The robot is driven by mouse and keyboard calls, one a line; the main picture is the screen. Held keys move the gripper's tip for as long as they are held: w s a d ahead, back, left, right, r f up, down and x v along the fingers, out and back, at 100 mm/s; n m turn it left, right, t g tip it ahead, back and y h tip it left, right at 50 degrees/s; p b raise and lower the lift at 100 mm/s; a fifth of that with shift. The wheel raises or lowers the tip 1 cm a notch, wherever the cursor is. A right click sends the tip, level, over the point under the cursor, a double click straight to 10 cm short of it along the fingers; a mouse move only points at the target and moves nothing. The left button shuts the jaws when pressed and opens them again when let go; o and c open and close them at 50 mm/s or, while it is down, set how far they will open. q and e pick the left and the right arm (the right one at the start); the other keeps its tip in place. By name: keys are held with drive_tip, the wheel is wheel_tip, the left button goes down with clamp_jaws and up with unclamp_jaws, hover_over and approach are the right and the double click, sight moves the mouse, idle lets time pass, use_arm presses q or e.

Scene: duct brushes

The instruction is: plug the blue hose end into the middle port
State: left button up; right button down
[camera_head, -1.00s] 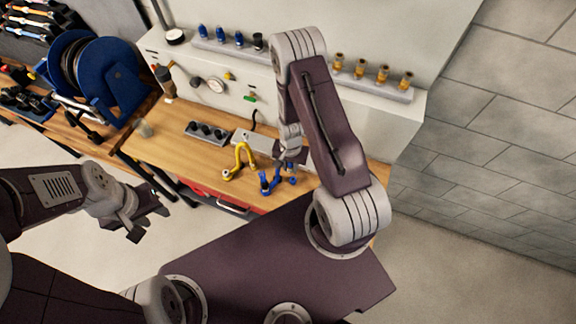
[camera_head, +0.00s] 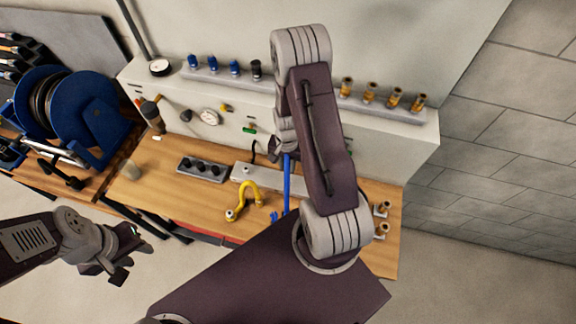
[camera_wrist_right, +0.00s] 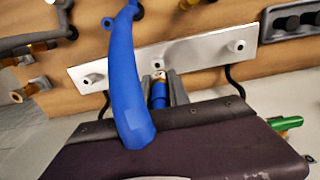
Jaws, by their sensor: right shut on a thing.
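The grey port bar (camera_wrist_right: 120,66) stands on the bench with three ports in a row; part of it shows in the head view (camera_head: 240,171). The middle port (camera_wrist_right: 158,62) is between the outer two. My right gripper (camera_wrist_right: 164,88) is shut on the blue hose end (camera_wrist_right: 158,96), its metal tip facing the middle port; I cannot tell whether they touch. The blue hose (camera_wrist_right: 124,75) arches up in front of the wrist camera and shows as a thin strip in the head view (camera_head: 287,182). My left gripper (camera_head: 122,268) is open and empty off the bench's front-left.
A yellow hose (camera_head: 250,190) lies left of the blue one. A dark-socketed block (camera_head: 203,169) is left of the bar. Brass fittings (camera_head: 381,218) lie at the bench's right, and a green-handled item (camera_wrist_right: 286,124) shows in the wrist view.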

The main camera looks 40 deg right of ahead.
drive_tip(key=shift+w+f, duration=0.15)
drive_tip(key=shift+f, duration=0.35)
drive_tip(key=f+b, duration=0.1)
drive_tip(key=s+f+b, duration=0.1)
drive_tip(key=shift+s+d+b, duration=0.1)
drive_tip(key=shift+d+b, duration=0.2)
drive_tip(key=shift+f+b, duration=0.35)
drive_tip(key=shift+f, duration=0.1)
drive_tip(key=shift+a+f+b, duration=0.1)
drive_tip(key=shift+f+b, duration=0.25)
drive_tip(key=shift+f, duration=0.05)
drive_tip(key=shift+w+f, duration=0.35)
drive_tip(key=shift+f, duration=0.05)
drive_tip(key=shift+s+r, duration=0.1)
drive_tip(key=shift+s, duration=0.15)
drive_tip(key=shift+w, duration=0.15)
